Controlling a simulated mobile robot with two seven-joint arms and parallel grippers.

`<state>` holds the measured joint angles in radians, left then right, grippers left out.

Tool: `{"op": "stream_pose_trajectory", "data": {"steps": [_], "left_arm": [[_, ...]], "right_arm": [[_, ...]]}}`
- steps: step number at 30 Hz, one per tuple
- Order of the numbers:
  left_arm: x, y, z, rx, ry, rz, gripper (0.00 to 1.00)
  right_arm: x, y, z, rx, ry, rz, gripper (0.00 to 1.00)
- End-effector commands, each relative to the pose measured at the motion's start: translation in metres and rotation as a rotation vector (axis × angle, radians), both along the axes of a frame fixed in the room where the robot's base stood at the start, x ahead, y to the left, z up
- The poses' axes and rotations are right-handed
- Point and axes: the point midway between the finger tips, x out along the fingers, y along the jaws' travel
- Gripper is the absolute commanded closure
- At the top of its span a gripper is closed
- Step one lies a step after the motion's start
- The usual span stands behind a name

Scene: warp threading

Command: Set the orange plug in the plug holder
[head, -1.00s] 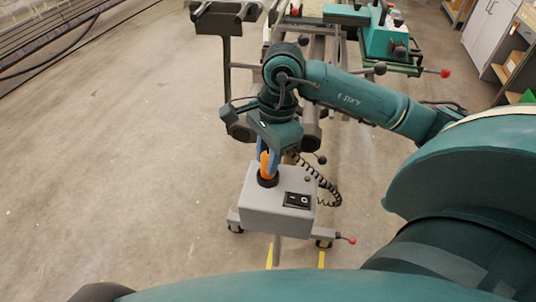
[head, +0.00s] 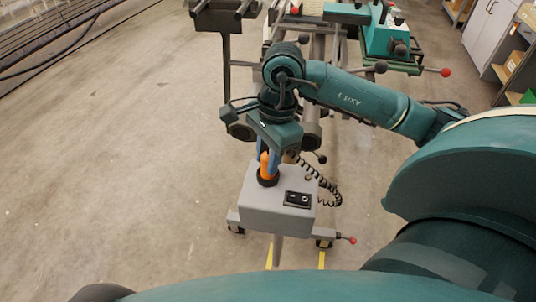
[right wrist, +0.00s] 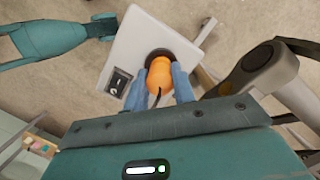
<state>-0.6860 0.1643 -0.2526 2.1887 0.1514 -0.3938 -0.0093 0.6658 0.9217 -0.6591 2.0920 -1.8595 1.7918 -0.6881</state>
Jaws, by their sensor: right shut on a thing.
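The orange plug (head: 266,166) stands upright at the round black plug holder (head: 267,180) on top of a grey box (head: 262,210). My right gripper (head: 268,158) points down from above, its blue fingers on both sides of the plug. In the right wrist view the orange plug (right wrist: 160,76) sits between the two blue fingers (right wrist: 160,85), over the dark holder ring (right wrist: 158,54). The plug's lower end is hidden, so how deep it sits cannot be told. My left gripper is not in view.
A black coiled cable (head: 325,184) hangs beside the box. The box has a black switch panel (head: 298,199) and stands on a wheeled frame with a red-tipped lever (head: 347,239). Machine frames stand behind. The floor (head: 130,160) at left is clear.

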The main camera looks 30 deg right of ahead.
Motion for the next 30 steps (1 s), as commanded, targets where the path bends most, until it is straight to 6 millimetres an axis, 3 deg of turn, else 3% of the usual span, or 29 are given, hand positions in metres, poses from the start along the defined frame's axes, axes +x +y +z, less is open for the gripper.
{"op": "stream_pose_trajectory", "data": {"steps": [30], "left_arm": [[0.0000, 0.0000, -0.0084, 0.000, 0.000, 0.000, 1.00]], "right_arm": [[0.0000, -0.0001, -0.0070, 0.000, 0.000, 0.000, 0.97]]}}
